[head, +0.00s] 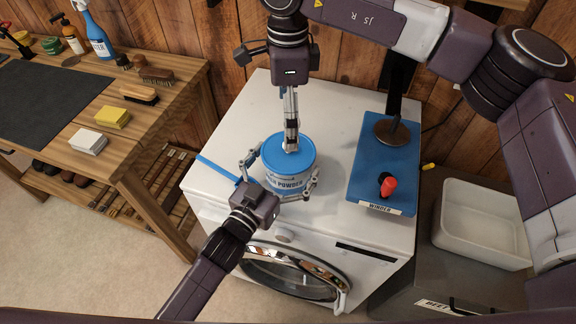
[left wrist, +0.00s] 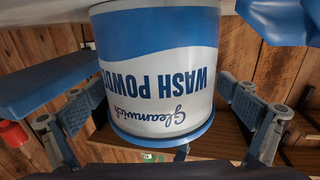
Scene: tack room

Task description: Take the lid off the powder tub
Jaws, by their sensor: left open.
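The powder tub (head: 287,183) is white and blue with "Wash Powder" lettering and stands upright on the white washing machine. Its flat blue lid (head: 275,145) is on top. The tub fills the left wrist view (left wrist: 160,85), upside down, with the blue lid rim (left wrist: 165,141) low in the picture. My left gripper (head: 281,171) is open, its fingers on either side of the tub; contact is unclear. My right gripper (head: 291,146) points down from above, its fingertips at or just over the middle of the lid. Its fingers line up in this view, so their gap is hidden.
A blue board (head: 370,165) labelled "Winder", with a dark stand (head: 392,130) and red knob (head: 389,185), lies right of the tub. A blue strip (head: 217,169) lies left. A wooden bench (head: 125,150) holds brushes and bottles. A white bin (head: 484,225) stands right.

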